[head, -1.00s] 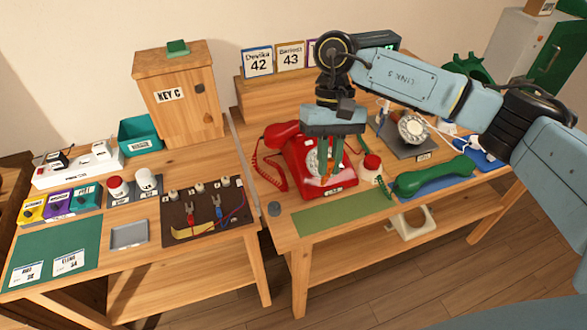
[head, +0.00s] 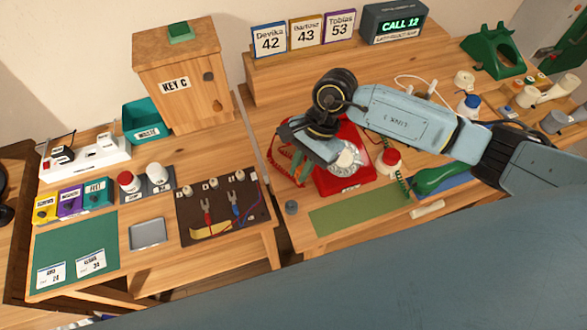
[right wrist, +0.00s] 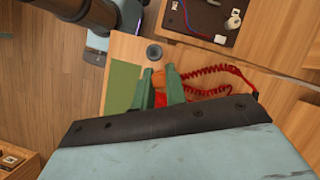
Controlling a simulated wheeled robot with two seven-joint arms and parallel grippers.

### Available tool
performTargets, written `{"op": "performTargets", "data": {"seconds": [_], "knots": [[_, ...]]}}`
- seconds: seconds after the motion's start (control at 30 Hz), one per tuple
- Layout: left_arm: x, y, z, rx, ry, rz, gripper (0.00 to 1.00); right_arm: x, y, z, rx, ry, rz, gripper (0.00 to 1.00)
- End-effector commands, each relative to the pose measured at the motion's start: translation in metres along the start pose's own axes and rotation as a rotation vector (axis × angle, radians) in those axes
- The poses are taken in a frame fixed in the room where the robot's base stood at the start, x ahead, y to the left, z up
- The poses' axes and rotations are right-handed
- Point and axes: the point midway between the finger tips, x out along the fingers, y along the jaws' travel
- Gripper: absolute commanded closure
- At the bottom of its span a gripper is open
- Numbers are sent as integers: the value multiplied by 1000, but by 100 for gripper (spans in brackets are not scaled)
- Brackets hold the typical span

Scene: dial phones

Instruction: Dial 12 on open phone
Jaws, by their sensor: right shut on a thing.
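The red dial phone (head: 350,181) stands on the right-hand table, with its pale round dial (head: 346,158) facing up. My right gripper (head: 285,170) is at the phone's left side, its fingers partly hidden by its own palm in the head view. In the right wrist view, its teal fingers (right wrist: 160,80) are closed about a red piece, which looks like the red handset (right wrist: 174,83). A red coiled cord (right wrist: 222,70) runs from there. A display (head: 397,24) at the back reads CALL 12. My left gripper is not in view.
A green handset (head: 442,178) lies right of the phone, and a red-topped button (head: 389,160) stands between them. A green mat (head: 350,209) lies in front. Name cards (head: 304,36) stand behind. The left table holds the KEY C box (head: 180,80) and tools.

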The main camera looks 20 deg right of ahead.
Motion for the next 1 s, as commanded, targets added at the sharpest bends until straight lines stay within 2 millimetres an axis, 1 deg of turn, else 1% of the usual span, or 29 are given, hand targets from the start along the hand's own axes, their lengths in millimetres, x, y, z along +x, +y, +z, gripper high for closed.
{"op": "performTargets", "data": {"seconds": [0.03,0.1,0.2,0.33,0.4,0.5,0.9,1.0], "knots": [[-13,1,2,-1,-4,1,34,2,4,11,82,-4,-22,100],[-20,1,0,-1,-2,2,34,9,7,17,197,0,-59,100],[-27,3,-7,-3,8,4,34,15,10,24,322,4,-99,100],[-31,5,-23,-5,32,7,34,19,12,29,417,6,-132,100],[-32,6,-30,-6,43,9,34,22,13,30,442,7,-138,100],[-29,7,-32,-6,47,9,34,25,13,28,452,8,-142,100],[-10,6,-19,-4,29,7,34,50,14,18,451,7,-140,100],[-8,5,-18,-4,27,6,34,53,14,16,450,8,-140,100]]}}
